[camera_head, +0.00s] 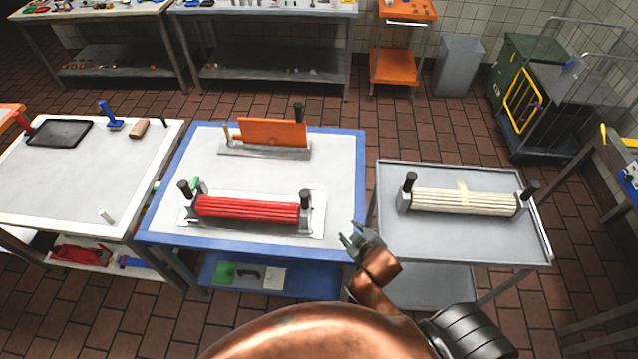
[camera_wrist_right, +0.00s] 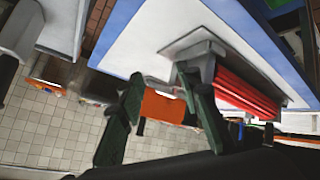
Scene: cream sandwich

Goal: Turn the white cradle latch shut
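The cradle of cream-white rods (camera_head: 462,202) lies on the grey cart at the right in the head view. A black knob (camera_head: 410,182) stands upright at its left end, and another black knob (camera_head: 531,190) leans outward at its right end. I cannot tell which knob is the latch. My right gripper (camera_head: 351,236) is open and empty, between the blue-edged table and the cart, left of and nearer than the white cradle. Its spread fingers also show in the right wrist view (camera_wrist_right: 158,78). My left gripper is not in view.
A red-rod cradle (camera_head: 247,209) with black knobs sits on the blue-edged table (camera_head: 345,175). An orange plate (camera_head: 272,132) stands in a holder behind it. The front of the grey cart top (camera_head: 460,240) is clear. A white table (camera_head: 65,180) stands at the left.

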